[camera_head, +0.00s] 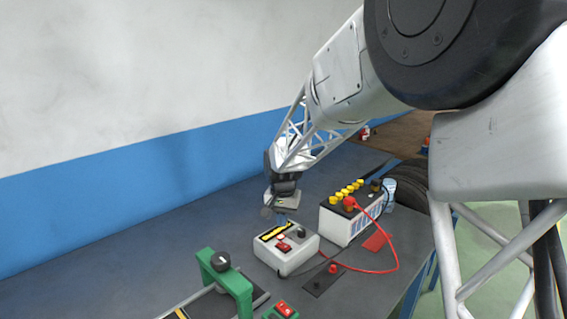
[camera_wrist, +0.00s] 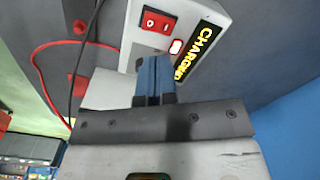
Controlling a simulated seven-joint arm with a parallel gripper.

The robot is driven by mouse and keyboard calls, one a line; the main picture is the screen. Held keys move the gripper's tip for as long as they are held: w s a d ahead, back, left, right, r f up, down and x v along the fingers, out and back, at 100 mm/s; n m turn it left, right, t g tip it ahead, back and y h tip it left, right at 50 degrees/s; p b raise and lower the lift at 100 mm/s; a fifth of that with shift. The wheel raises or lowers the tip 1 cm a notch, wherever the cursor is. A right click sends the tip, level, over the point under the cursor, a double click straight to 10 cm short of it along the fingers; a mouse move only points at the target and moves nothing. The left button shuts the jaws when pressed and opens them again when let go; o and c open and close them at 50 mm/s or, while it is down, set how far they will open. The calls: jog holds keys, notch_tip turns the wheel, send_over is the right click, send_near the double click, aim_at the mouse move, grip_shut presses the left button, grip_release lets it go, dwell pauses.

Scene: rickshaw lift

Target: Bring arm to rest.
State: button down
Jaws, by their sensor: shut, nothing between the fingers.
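My gripper (camera_head: 281,217) is above the workbench (camera_head: 120,268), pointing down over the back edge of a white control box. In the wrist view its two blue fingers (camera_wrist: 154,82) are together with nothing between them. The white control box (camera_head: 283,260) has a red switch, a lit button, a dark knob and a yellow-lettered strip. In the wrist view the box (camera_wrist: 205,25) shows the switch and a strip reading "CHARGING" close by the fingertips. I cannot tell whether the fingertips touch the box.
A green clamp frame (camera_head: 232,285) stands front left. The left of the bench is clear up to the wall.

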jog(key=s+d+r+n+t, duration=0.1)
jog(key=s+d+r, duration=0.35)
jog(key=s, duration=0.55)
jog(key=s+d+r, duration=0.4)
jog(key=s+d, duration=0.2)
jog(key=s, duration=0.3)
jog(key=s+d+r+n+t, duration=0.1)
jog(key=s+d+r, duration=0.35)
jog(key=s, duration=0.55)
jog(key=s+d+f, duration=0.2)
jog(key=s+d, duration=0.1)
jog(key=s, duration=0.8)
jog(key=shift+s+d+f+n+t, duration=0.2)
jog(key=shift+d+n+t, duration=0.1)
jog(key=shift+d+n, duration=0.1)
